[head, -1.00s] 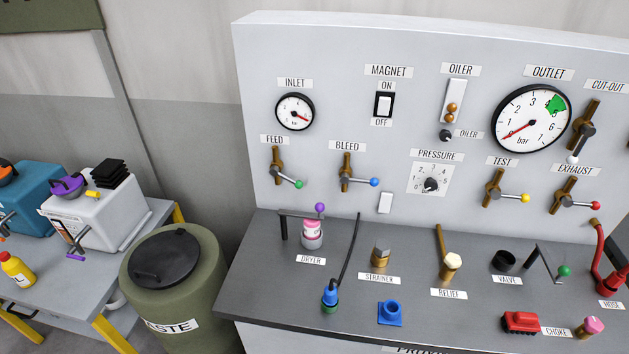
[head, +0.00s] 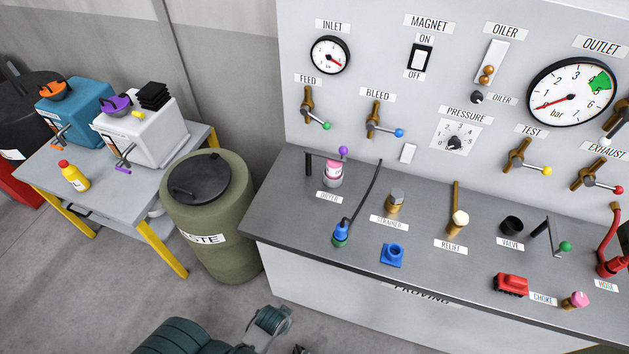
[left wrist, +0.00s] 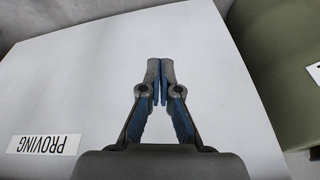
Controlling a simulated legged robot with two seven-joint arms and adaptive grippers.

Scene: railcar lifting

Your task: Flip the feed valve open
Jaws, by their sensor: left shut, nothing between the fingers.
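The feed valve (head: 308,104) is on the upright panel, under the FEED label and below the inlet gauge. Its brass body stands upright, and its lever points down and to the right, ending in a green knob (head: 327,126). My left gripper (left wrist: 160,75) is shut and empty in the left wrist view, in front of the pale front face of the bench. In the head view my left arm shows at the bottom edge, low and well away from the valve; its fingers are mostly cut off there. My right gripper is in neither view.
The bleed valve (head: 375,122) with a blue knob is right of the feed valve. On the bench top (head: 280,210) below stand the dryer (head: 333,174) and a purple-knobbed lever (head: 343,150). A green waste bin (head: 215,240) and a side table (head: 60,180) stand left.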

